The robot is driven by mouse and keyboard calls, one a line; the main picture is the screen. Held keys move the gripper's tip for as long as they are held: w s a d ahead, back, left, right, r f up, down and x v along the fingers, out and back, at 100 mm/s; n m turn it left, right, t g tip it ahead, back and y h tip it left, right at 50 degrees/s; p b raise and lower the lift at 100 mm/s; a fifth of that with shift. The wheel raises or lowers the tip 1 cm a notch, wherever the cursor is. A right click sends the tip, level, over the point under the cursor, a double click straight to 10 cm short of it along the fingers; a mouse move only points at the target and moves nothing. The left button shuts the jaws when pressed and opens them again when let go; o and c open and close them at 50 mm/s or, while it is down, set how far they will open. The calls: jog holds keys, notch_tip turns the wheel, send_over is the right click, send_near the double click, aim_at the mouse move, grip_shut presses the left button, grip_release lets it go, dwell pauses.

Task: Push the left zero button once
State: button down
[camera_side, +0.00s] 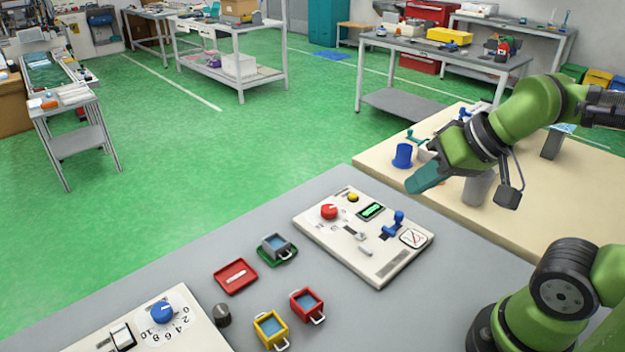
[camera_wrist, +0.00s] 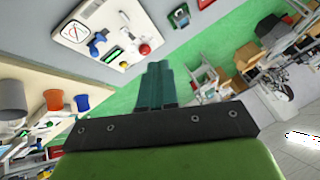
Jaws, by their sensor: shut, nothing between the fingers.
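I cannot read any label saying zero. Small grey parts sit near the panel's middle. The panel also shows at the top of the wrist view (camera_wrist: 118,22). My gripper (camera_side: 411,188) has teal fingers, shut and empty, above and behind the panel's far right side, apart from it. It also shows in the wrist view (camera_wrist: 156,66).
A second panel (camera_side: 190,335) with a blue numbered dial (camera_side: 162,312) lies at lower left. A beige table (camera_side: 570,200) holds a blue cup (camera_side: 402,155) and grey cylinder (camera_side: 478,188).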

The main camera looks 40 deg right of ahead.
dwell(0.4)
jog(key=m+t, duration=0.2)
jog(key=m, duration=1.9)
send_over(356, 196)
notch_tip(356, 196, down, 11)
jog(key=shift+f, duration=4.4)
jog(key=shift+f, duration=0.1)
